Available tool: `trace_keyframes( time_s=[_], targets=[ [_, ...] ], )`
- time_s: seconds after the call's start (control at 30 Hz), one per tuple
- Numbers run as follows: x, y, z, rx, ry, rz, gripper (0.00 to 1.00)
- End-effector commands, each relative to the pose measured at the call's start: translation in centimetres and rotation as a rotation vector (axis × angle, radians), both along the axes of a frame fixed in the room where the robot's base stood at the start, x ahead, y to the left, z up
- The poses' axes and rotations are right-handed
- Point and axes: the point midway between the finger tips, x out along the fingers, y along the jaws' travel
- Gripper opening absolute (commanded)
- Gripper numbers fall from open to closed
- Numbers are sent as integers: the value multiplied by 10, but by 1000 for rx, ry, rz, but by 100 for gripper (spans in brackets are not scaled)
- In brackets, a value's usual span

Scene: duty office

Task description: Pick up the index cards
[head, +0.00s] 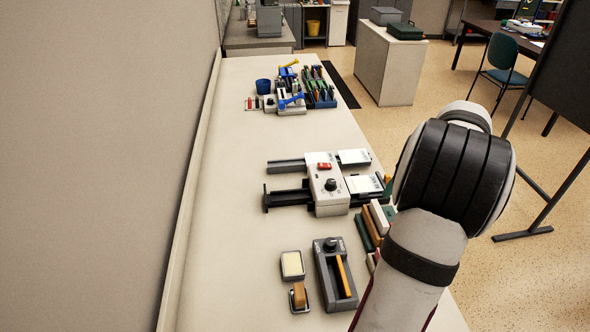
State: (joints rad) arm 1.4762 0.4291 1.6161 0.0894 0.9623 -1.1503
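Two white flat pieces with faint dark marks, which look like the index cards, lie on the right side of a grey-and-white device on the counter. The far one (354,157) and the near one (364,184) are apart from each other. I cannot tell whether each is one card or a stack. The device (328,191) has a red button, a black knob and dark rails reaching left. My arm crosses the right of the head view, just right of the cards. My gripper is not visible, so its opening and hold cannot be seen.
Nearer on the counter (235,190) are a cream pad in a tray (292,264), a wooden-handled stamp (299,295) and a dark device with an orange bar (335,275). Book-like blocks (375,221) are partly behind my arm. A blue cup (263,86) stands farther back. The counter's left side is clear.

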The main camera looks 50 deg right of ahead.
Motion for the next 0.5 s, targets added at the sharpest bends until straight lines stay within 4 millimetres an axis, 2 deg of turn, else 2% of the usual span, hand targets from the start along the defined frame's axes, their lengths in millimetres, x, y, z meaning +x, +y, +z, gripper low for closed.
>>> trace_keyframes(
  time_s=[0.07, 0.3, 0.5],
  targets=[
    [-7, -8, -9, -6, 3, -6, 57],
    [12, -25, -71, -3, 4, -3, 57],
    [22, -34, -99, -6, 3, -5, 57]
  ],
)
